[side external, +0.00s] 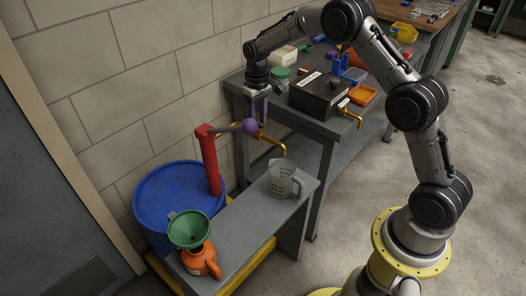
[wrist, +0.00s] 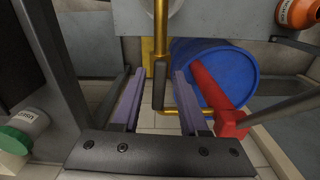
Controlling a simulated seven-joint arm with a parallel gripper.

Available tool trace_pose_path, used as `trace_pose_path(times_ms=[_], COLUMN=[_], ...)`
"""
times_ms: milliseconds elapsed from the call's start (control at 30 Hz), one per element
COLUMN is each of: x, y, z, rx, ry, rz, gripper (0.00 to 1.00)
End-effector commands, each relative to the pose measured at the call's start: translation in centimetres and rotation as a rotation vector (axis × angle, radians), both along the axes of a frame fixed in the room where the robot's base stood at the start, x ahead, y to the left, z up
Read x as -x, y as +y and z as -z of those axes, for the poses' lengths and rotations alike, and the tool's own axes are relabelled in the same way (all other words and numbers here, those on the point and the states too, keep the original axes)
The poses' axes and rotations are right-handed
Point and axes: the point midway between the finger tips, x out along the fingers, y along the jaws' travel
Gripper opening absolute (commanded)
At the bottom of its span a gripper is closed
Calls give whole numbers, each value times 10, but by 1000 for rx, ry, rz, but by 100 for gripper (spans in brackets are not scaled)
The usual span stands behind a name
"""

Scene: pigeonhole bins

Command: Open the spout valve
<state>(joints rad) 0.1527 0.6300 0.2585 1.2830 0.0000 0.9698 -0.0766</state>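A red pump (side external: 209,160) stands on the blue drum (side external: 165,200). Its brass spout (side external: 275,142) bends down above the clear measuring jug (side external: 280,180). In the wrist view the brass spout (wrist: 161,30) carries a dark valve lever (wrist: 158,86). My gripper (wrist: 160,75) is open, with one finger on each side of the lever in that view. A gap shows on both sides; the depth between fingertips and lever is hard to judge.
The dark pump handle (wrist: 285,108) reaches past the right of my gripper. A green funnel (side external: 190,229) sits in an orange jug (side external: 202,262) on the low bench (side external: 240,235). A black box (side external: 318,95) with a brass tap stands on the grey table behind. The wall is close.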

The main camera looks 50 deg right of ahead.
Motion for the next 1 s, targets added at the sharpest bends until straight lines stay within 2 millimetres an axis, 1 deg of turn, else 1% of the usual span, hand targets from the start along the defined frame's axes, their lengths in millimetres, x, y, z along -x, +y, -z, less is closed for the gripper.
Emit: trace_pose_path(times_ms=[267,733,867,1000], x=[0,0,0,0], y=[0,0,0,0], z=[-2,-51,-59,-60], rx=[0,0,0,0], ry=[-1,-2,-1,0], rz=[2,3,3,3], gripper=[43,43,43,43])
